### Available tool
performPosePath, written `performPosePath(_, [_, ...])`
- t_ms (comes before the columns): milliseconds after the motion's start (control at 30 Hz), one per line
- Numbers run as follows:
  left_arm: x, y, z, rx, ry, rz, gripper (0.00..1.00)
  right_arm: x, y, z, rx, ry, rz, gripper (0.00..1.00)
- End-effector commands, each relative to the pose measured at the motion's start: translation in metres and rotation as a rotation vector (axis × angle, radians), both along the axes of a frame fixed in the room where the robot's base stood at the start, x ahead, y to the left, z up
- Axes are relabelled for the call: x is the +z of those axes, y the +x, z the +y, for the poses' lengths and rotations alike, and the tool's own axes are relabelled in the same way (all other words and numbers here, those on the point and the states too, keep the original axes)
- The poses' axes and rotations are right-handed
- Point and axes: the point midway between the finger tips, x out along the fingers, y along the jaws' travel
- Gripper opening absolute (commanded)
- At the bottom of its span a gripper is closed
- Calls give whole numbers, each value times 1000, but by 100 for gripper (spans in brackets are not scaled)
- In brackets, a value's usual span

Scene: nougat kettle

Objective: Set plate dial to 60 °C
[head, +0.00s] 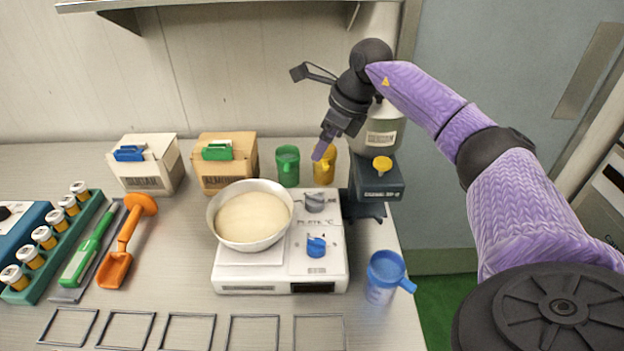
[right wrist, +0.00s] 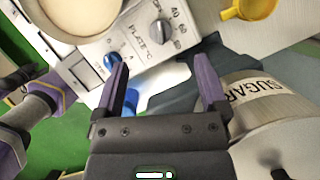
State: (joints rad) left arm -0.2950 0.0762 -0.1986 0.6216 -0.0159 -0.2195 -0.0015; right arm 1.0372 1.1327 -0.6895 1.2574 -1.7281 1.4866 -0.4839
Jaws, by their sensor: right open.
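The hot plate (head: 232,273) is a white unit with a white bowl (head: 279,237) of pale dough on it. Its grey plate dial (head: 315,202) is at the back right, above the "PLATE °C" label. In the right wrist view the dial (right wrist: 160,32) shows beside the marks 40, 60 and 80; I cannot read its setting surely. A blue knob (head: 316,246) is nearer the front. My right gripper (head: 322,150) is open and empty, above and behind the dial in the head view. Its two purple fingers (right wrist: 160,68) stand apart, not touching the dial.
A dark scale (head: 380,185) bears the sugar container (head: 382,135), close right of the gripper. Green (head: 288,166) and yellow (head: 325,170) cups stand behind the plate. A blue jug (head: 383,280) stands front right. Several square frames (head: 254,318) lie in front.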

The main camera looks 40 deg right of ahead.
Motion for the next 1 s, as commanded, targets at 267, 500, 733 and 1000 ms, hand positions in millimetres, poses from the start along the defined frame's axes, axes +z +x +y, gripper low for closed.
performPosePath(267, [-10,-9,13,-5,22,21,59,-52,0,1,2,2,4,93])
performPosePath(500, [-18,-10,16,-5,26,23,59,-100,7,6,1,6,2,93])
performPosePath(733, [-27,-9,13,-3,20,20,59,-136,20,12,2,4,0,93])
performPosePath(1000, [-30,-7,8,-2,12,16,59,-148,26,15,2,2,-1,93])
